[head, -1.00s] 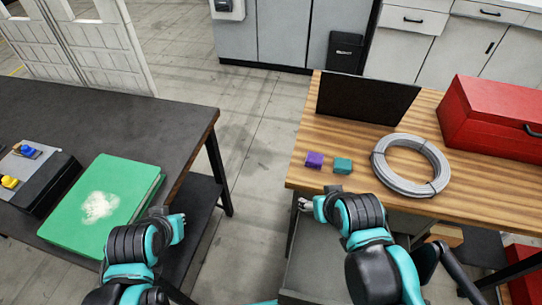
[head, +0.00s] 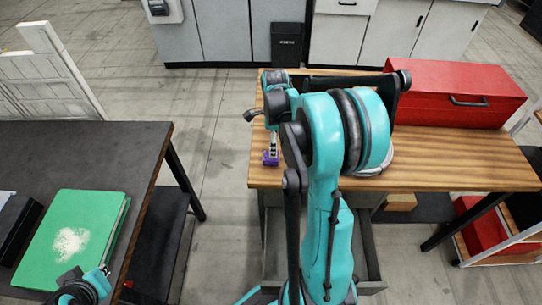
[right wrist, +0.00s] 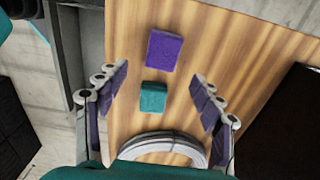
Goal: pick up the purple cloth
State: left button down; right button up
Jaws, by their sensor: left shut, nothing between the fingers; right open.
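The purple cloth (head: 270,160), a small folded block, lies near the left edge of the wooden table (head: 460,178). It also shows in the right wrist view (right wrist: 164,50), ahead of my right gripper (right wrist: 159,80). That gripper is open, with one finger to each side and nothing held. In the head view my right gripper (head: 273,145) is small and appears just above the cloth. I cannot tell the exact gap.
A teal block (right wrist: 153,97) lies close to the purple cloth, nearer the wrist camera. A red toolbox (head: 455,92) stands at the table's back right. A dark table (head: 120,150) is at left.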

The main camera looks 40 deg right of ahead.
notch_tip(320, 180, down, 2)
jog(key=shift+f+b, duration=0.1)
jog(key=shift+b, duration=0.25)
jog(key=f, duration=0.2)
jog(key=f+b, duration=0.1)
jog(key=w+f+b, duration=0.1)
jog(key=f, duration=0.1)
jog(key=shift+a+f, duration=0.25)
jog(key=shift+f, duration=0.05)
jog(key=shift+s, duration=0.1)
jog(key=shift+r, duration=0.1)
jog(key=c, duration=1.2)
